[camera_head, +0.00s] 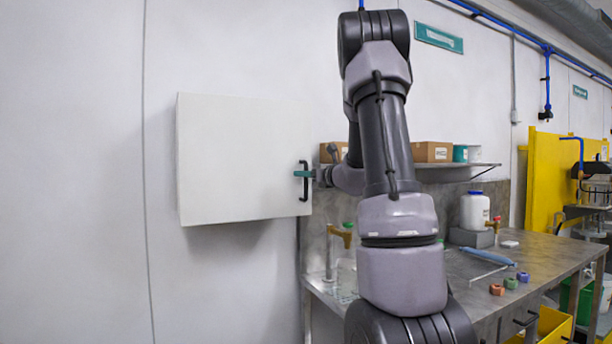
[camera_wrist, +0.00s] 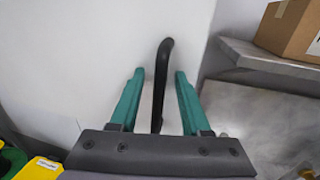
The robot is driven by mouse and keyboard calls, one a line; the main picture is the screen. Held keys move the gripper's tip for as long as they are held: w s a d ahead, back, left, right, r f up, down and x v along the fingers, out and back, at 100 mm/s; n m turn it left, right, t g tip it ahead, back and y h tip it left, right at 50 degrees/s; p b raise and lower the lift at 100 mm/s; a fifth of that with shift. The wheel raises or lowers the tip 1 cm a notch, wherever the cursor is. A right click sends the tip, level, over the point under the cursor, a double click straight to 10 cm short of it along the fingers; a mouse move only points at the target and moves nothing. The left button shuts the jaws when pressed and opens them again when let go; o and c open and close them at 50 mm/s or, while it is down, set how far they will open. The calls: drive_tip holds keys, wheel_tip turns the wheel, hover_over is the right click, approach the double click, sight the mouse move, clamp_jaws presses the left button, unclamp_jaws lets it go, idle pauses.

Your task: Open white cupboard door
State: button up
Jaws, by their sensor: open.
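The white cupboard (camera_head: 235,160) is mounted on the wall left of my arm, and its door looks closed. A black bar handle (camera_head: 304,186) stands upright near the door's right edge. My gripper (camera_head: 299,174) is at the handle. In the wrist view, the teal fingers of my gripper (camera_wrist: 159,76) are open, one on each side of the black handle (camera_wrist: 160,85), with gaps visible between handle and fingers. The white door surface (camera_wrist: 100,40) lies behind them. The lower end of the handle is hidden by the gripper body.
A wall shelf (camera_head: 470,165) with cardboard boxes (camera_head: 432,152) is right of the cupboard. Below is a metal workbench (camera_head: 540,250) with a white jar (camera_head: 474,210), a tap (camera_head: 340,235) and small coloured parts. The wall left of the cupboard is clear.

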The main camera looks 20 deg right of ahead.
clamp_jaws()
idle(1.4)
